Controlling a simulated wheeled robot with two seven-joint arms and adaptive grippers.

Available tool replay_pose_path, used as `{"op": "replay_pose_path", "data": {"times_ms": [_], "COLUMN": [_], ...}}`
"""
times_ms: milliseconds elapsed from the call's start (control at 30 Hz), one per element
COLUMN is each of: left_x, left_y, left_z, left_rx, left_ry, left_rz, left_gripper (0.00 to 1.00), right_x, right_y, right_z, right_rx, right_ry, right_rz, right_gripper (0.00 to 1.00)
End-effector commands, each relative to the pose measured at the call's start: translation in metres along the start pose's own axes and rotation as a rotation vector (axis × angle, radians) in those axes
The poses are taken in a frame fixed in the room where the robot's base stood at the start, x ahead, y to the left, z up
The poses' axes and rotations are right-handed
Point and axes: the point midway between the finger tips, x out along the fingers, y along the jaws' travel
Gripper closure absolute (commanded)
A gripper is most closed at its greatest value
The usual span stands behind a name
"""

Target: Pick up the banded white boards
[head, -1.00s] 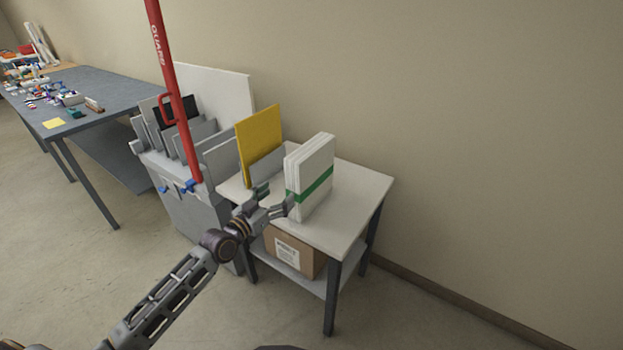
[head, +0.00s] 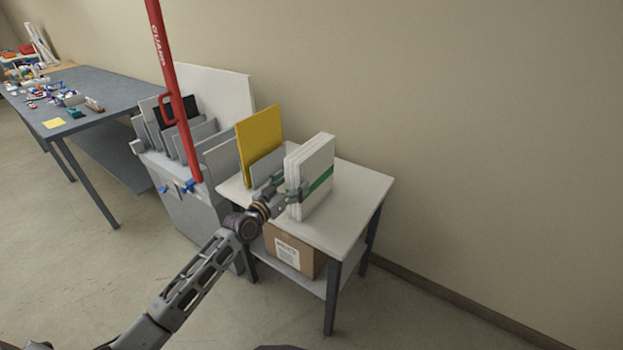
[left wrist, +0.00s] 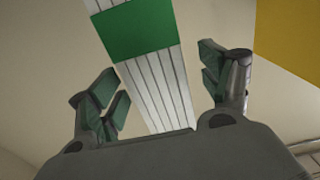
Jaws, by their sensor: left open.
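The banded white boards (head: 318,168) stand upright as a stack on the small table, with a green band around them. In the left wrist view the edges of the boards (left wrist: 155,88) and the green band (left wrist: 137,30) run between the two fingers. My left gripper (head: 287,190) is at the near left edge of the stack. In the left wrist view my left gripper (left wrist: 163,90) is open, with one finger on each side of the boards and gaps visible. My right gripper is not in view.
A yellow board (head: 260,143) stands just left of the stack, with a small grey piece (head: 266,168) beside it. A grey bin of panels (head: 205,215) and a red guard post (head: 178,105) are further left. The table's right side (head: 360,190) is clear. A cardboard box (head: 293,252) sits below.

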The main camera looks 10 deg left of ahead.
Motion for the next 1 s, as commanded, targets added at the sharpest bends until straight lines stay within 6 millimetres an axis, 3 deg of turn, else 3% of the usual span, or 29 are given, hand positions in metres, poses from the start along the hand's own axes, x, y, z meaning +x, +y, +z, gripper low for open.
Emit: {"op": "replay_pose_path", "data": {"times_ms": [333, 667, 1000], "left_x": [0.007, 0.011, 0.036], "left_y": [0.000, 0.000, 0.003], "left_z": [0.000, -0.001, -0.003], "left_rx": [0.000, 0.000, -0.001], "left_ry": [-0.001, 0.000, 0.001], "left_rz": [0.000, 0.000, 0.000], "left_gripper": [0.21, 0.21, 0.21], "right_x": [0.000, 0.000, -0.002], "right_y": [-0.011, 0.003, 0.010], "right_z": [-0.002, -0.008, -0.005], "right_rx": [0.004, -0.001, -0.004], "right_ry": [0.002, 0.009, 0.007], "right_rz": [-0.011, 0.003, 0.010], "right_gripper": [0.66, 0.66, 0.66]}}
